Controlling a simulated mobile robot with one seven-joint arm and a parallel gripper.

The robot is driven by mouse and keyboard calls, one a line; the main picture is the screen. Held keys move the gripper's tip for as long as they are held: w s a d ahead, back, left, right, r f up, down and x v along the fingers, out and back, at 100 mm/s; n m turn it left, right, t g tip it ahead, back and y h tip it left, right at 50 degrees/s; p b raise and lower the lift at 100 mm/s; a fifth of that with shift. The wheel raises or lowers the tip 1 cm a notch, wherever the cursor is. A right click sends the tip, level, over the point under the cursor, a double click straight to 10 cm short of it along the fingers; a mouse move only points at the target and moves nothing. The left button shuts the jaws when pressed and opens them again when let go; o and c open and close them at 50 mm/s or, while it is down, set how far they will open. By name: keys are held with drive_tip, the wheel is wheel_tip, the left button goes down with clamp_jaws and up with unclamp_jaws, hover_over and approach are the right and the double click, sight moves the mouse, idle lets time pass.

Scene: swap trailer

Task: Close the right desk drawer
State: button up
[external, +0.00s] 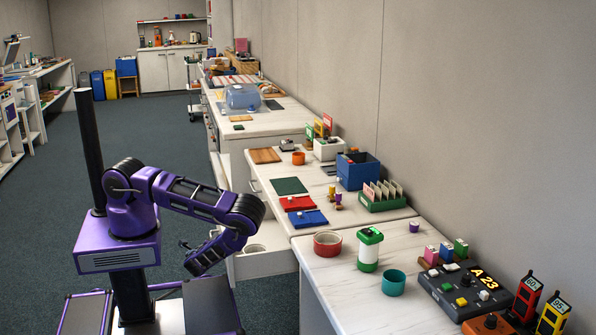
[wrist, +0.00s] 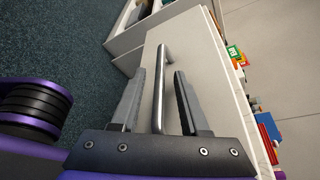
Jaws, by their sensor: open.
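The right desk drawer (external: 264,264) is a white drawer that stands pulled out from the desk in the external view. My arm hides part of its front there. In the wrist view, a pale drawer front (wrist: 211,75) carries a long grey bar handle (wrist: 162,65). My gripper (wrist: 160,72) is open, with one dark finger on each side of the bar. I cannot tell whether the fingers touch the handle or the front. In the external view my gripper (external: 187,246) is low, just left of the drawer, and its fingertips are small and dark.
A pale cup-like object (external: 256,247) sits in the pulled-out drawer. Another open white compartment (wrist: 130,25) shows at the top of the wrist view. The desk top (external: 345,290) holds a red bowl (external: 327,244), a teal cup (external: 393,283) and several other things.

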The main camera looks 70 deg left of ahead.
clamp_jaws()
idle(1.3)
